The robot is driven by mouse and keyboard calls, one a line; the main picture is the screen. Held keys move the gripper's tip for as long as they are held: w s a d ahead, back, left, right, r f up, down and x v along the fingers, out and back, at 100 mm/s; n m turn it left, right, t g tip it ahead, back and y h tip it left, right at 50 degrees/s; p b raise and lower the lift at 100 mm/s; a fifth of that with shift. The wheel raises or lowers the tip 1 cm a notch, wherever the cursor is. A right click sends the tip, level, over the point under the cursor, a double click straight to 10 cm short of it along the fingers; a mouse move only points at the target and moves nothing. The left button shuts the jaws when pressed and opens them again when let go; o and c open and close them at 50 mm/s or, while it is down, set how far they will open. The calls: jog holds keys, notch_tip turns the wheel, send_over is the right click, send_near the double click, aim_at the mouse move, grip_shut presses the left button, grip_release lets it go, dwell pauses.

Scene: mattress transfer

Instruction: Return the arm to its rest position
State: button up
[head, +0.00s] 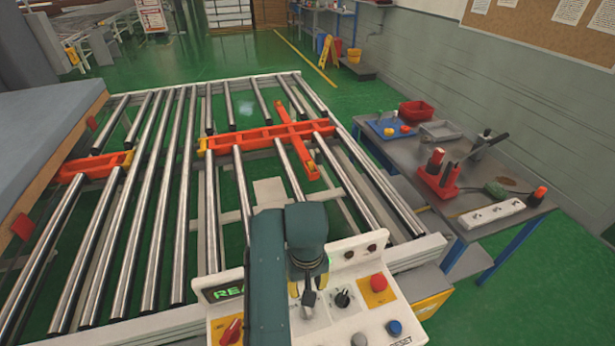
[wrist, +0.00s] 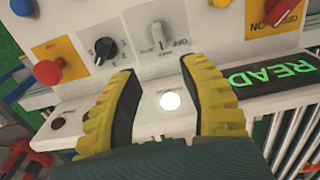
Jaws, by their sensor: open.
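My gripper (head: 308,292) hangs over the white control panel (head: 350,259) at the bottom middle of the head view. In the wrist view my gripper (wrist: 162,68) shows two yellow-and-black fingers, apart and empty. A lit white button (wrist: 170,101) shows between them. A grey lever switch (wrist: 160,34) lies just beyond the fingertips, and a black knob (wrist: 103,46) is left of it. I cannot tell whether a fingertip touches the panel. My arm (head: 266,270) hides part of the panel in the head view. A grey-blue mattress (head: 45,125) lies at the left.
A roller conveyor (head: 163,230) with orange-red parts (head: 270,135) fills the middle. The panel also carries a red button (head: 378,283), a blue button (head: 394,327) and a green display (head: 226,291). A workbench (head: 460,205) with trays and tools stands at the right.

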jog(key=w+d+r+m+t, duration=0.1)
jog(key=d+r+t, duration=0.2)
jog(key=r+t, duration=0.35)
jog(key=d+r+m+t, duration=0.1)
jog(key=d+r+t, duration=0.2)
jog(key=r+t, duration=0.35)
jog(key=s+r+m+t, duration=0.1)
jog(key=s+r+t, duration=0.5)
jog(key=r, duration=0.7)
jog(key=s+r+m+t, duration=0.1)
jog(key=s+r+t, duration=0.2)
jog(key=s+r, duration=0.7)
jog(key=w+r+p, duration=0.3)
jog(key=r+p, duration=1.6)
jog(key=r, duration=0.4)
jog(key=shift+w+d+p, duration=0.2)
jog(key=shift+d+p, duration=0.2)
jog(key=shift+d, duration=0.05)
